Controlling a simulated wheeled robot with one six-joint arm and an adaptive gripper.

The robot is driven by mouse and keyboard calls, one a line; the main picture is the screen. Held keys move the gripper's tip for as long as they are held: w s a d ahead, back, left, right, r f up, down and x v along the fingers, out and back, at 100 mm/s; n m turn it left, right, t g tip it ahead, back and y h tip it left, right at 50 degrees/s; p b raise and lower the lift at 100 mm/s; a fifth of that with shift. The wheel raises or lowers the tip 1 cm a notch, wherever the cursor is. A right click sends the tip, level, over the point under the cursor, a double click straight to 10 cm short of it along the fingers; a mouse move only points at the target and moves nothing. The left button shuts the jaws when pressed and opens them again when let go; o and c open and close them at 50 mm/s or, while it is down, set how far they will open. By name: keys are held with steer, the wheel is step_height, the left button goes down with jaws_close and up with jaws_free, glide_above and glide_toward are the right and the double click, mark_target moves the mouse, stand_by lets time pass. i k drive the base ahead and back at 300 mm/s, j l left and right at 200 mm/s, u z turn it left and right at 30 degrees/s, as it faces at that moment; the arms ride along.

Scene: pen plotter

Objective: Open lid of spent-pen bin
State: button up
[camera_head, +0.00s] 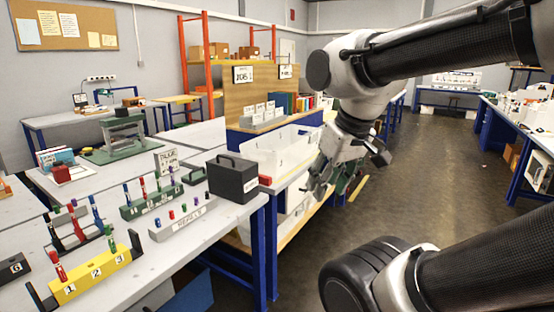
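A dark grey box (236,182) with a handle on its top stands at the right end of the front table. It looks like the spent-pen bin, but I can read no label on it. Its top appears closed. My gripper (322,190) hangs from my arm in the middle of the view, to the right of the box and apart from it. The gripper points down, in front of the white tub, and appears empty. It is too small and dark to tell how far its fingers are apart.
On the table (190,238), a yellow numbered rack (92,277), a green rack (152,203) and a grey rack (183,219) hold coloured pens. A small red block (265,180) lies beside the box. A white tub (280,150) stands behind. Floor (425,180) at right is open.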

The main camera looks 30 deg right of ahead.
mark_target(231, 158)
steer(key=z, duration=0.3)
steer(key=i, duration=0.6)
steer(key=i+l+u, duration=0.15)
steer(key=i, duration=0.45)
